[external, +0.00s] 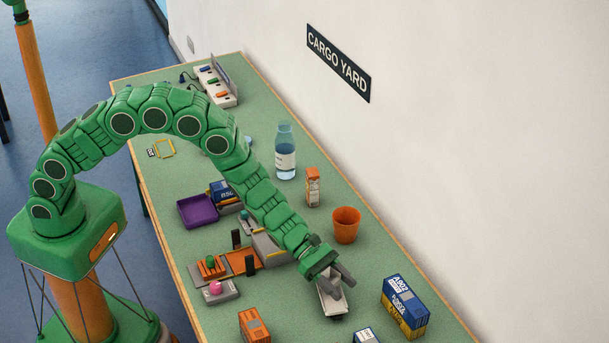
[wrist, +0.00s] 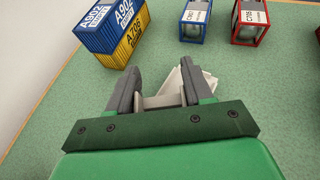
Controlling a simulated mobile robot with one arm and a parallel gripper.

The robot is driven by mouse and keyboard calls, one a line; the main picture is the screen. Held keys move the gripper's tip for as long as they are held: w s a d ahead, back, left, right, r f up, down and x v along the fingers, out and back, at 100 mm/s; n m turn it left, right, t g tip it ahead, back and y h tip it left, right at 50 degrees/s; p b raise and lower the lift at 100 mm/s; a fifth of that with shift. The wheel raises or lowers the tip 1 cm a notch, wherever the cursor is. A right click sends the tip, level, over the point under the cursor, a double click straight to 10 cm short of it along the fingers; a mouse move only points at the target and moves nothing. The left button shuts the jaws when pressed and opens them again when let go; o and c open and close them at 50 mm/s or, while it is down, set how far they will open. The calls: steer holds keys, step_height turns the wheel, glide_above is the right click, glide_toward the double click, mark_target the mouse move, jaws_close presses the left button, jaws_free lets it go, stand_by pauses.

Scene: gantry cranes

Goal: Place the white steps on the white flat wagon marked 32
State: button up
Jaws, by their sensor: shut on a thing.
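My gripper (external: 335,280) is low over the near right part of the green table, its fingers closed on a pale piece that looks like the white steps (wrist: 163,101). It also shows in the wrist view (wrist: 160,90), with the pale piece between the two grey fingers. A white angled part (wrist: 205,82) shows beside the right finger; I cannot tell whether it belongs to the steps. In the external view a long white body with a dark end (external: 332,304) lies under the fingers. I cannot tell whether it is the wagon; no number 32 is readable.
A blue-and-yellow container stack (external: 404,306) stands right of the gripper. An orange cup (external: 346,225), a carton (external: 313,187) and a bottle (external: 286,152) stand behind. An orange block (external: 254,326) is at the front. Blue (wrist: 196,20) and red (wrist: 250,22) framed tanks stand beyond the fingers.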

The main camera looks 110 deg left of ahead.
steer(key=shift+f, duration=0.25)
steer(key=o, duration=1)
steer(key=shift+r, duration=0.15)
steer(key=shift+r, duration=0.15)
steer(key=shift+v, duration=5.95)
